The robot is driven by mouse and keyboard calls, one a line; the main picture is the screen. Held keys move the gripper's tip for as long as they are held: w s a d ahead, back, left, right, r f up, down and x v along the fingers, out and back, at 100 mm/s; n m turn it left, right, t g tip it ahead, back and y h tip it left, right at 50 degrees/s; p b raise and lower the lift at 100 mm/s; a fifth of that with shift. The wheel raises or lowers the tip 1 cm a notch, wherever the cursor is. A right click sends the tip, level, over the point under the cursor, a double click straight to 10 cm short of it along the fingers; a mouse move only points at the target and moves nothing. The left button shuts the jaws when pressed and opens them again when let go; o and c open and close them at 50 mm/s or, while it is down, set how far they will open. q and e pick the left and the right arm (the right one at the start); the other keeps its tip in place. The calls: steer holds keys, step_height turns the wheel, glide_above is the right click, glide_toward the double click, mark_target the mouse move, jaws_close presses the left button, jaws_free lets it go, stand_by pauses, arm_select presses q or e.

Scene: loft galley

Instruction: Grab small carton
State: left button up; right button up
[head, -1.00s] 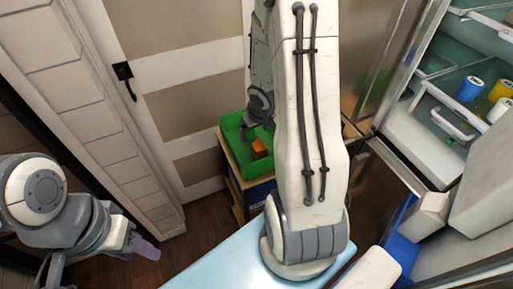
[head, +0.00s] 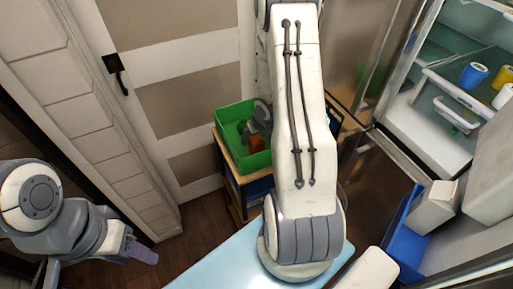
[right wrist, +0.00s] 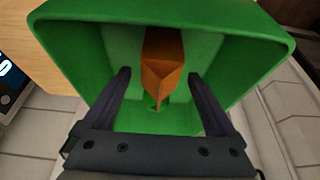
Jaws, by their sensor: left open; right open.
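The small carton (head: 256,144), orange-brown with a folded top, is inside the green bin (head: 231,161). In the right wrist view the carton (right wrist: 163,62) stands near the bin's far wall. My right gripper (right wrist: 159,76) is open, with its fingers reaching into the bin on either side of the carton's near end. I cannot tell whether they touch it. In the head view my right gripper (head: 259,121) is at the bin, partly hidden by my right arm. My left gripper (head: 142,253) is open and empty at the lower left, away from the bin.
The bin sits on a wooden stand (head: 235,193) beside a closed door (head: 160,90). An open fridge (head: 455,90) at the right holds blue and yellow containers. A blue crate (head: 408,247) with white boxes is below it. The bin walls closely surround my right gripper.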

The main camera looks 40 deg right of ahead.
steer(key=shift+w+f, duration=0.1)
steer(key=shift+f, duration=0.2)
jaws_close()
